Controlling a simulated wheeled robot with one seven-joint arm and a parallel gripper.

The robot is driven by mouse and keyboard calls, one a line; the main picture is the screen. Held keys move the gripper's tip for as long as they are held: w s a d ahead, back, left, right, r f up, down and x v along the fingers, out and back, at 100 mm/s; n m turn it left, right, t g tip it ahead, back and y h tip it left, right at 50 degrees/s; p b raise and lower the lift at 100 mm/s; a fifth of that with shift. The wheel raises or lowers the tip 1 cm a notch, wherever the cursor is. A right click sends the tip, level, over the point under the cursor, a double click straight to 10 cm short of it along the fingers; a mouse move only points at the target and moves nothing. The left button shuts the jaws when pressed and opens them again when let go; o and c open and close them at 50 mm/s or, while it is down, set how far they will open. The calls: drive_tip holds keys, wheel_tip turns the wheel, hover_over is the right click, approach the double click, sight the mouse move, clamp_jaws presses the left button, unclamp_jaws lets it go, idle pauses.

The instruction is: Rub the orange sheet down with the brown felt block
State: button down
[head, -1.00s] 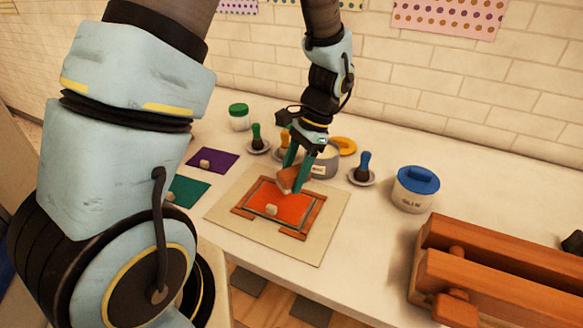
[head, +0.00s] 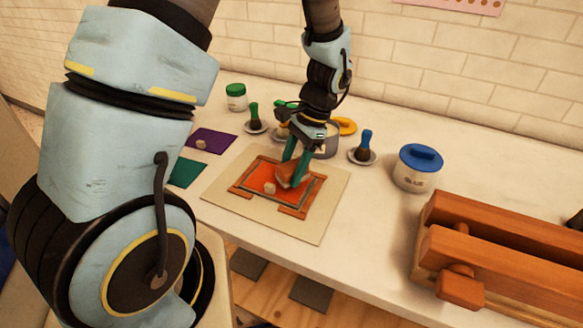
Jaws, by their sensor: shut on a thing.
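The orange sheet (head: 264,180) lies flat inside a brown wooden frame (head: 293,212) on a cream board (head: 238,205). A small pale lump (head: 269,188) sits on the sheet, left of the block. My gripper (head: 293,168) is shut on the brown felt block (head: 288,178), which is tilted between its green fingers. The block is over the right part of the sheet. I cannot tell whether its underside touches the sheet. The sheet's far right part is hidden behind the block and fingers.
Purple (head: 212,140) and teal (head: 186,173) sheets lie to the left. Behind stand a green-lidded jar (head: 236,97), brushes on dishes and a grey pot (head: 327,142). A blue-lidded jar (head: 418,167) and a wooden press (head: 490,250) are to the right. The table front is clear.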

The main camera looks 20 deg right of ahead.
sight(273, 182)
drive_tip(key=shift+f+b, duration=0.65)
drive_tip(key=shift+f, duration=0.4)
drive_tip(key=shift+r, duration=0.1)
drive_tip(key=shift+w+d+p, duration=0.3)
drive_tip(key=shift+w+d, duration=0.45)
drive_tip(key=shift+w, duration=0.2)
drive_tip(key=shift+w+d+p, duration=0.25)
drive_tip(key=shift+w+d, duration=0.5)
drive_tip(key=shift+w, duration=0.15)
drive_tip(key=shift+w+a+f, duration=0.2)
drive_tip(key=shift+w+a, duration=0.3)
drive_tip(key=shift+a, duration=0.2)
drive_tip(key=shift+s+a, duration=1.6)
drive_tip(key=shift+s, duration=0.25)
drive_tip(key=shift+w+a+r+p, duration=0.15)
drive_tip(key=shift+w+a+p, duration=0.2)
drive_tip(key=shift+w+a, duration=0.35)
drive_tip(key=shift+w+d+r+p, duration=0.1)
drive_tip(key=shift+w+d+p, duration=0.15)
drive_tip(key=shift+w+d, duration=0.65)
drive_tip(key=shift+w+d+r+p, duration=0.1)
drive_tip(key=shift+w+d+p, duration=0.15)
drive_tip(key=shift+w+d, duration=0.55)
